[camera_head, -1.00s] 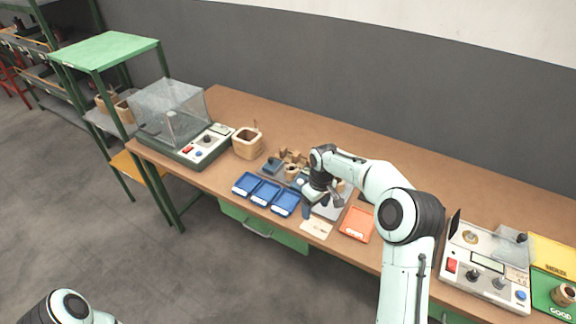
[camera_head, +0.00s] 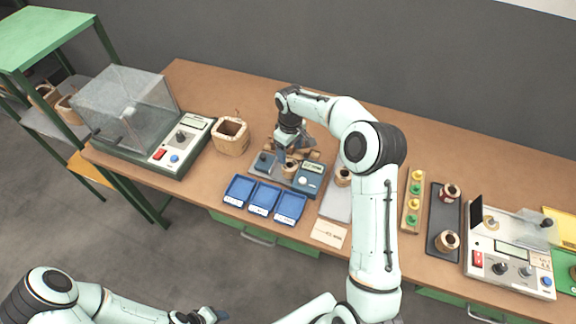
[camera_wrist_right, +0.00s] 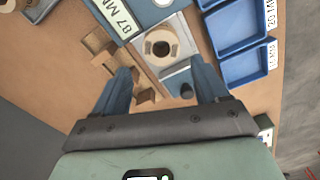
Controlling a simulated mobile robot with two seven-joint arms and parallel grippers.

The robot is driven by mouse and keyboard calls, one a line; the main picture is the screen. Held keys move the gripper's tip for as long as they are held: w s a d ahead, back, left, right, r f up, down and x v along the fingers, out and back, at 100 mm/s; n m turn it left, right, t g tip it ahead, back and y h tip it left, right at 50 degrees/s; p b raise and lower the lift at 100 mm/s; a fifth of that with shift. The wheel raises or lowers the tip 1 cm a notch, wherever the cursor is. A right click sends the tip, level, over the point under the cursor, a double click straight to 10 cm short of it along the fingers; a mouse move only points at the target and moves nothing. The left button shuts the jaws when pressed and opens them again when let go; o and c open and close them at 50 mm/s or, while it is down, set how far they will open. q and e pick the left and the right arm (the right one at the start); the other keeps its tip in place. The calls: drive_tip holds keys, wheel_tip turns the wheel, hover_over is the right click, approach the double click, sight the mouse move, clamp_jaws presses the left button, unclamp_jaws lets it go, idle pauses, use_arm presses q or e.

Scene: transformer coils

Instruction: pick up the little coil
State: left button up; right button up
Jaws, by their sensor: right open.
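A small tan coil (camera_head: 290,167) with a dark centre hole stands beside the blue meter (camera_head: 310,178). It also shows in the right wrist view (camera_wrist_right: 161,46), just beyond my fingertips and between their lines. My right gripper (camera_head: 287,152) is over this spot, its blue fingers apart and empty in the wrist view (camera_wrist_right: 163,80). Another coil (camera_head: 343,177) sits on the grey mat, partly behind my right arm. My left gripper (camera_head: 208,315) is at the bottom edge, away from the table, its jaws unclear.
Wooden blocks (camera_wrist_right: 102,50) stand close to the fingers. Several blue trays (camera_head: 263,198) lie in front. A black tray (camera_head: 434,214) holds two coils on the right.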

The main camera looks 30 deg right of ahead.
hover_over(289, 167)
drive_tip(key=f, duration=0.4)
drive_tip(key=shift+s+a+f, duration=0.1)
drive_tip(key=shift+s+f, duration=0.1)
drive_tip(key=shift+s, duration=0.2)
wheel_tip(289, 167, down, 5)
drive_tip(key=shift+s+a+f, duration=0.1)
drive_tip(key=shift+a, duration=0.05)
drive_tip(key=c, duration=1)
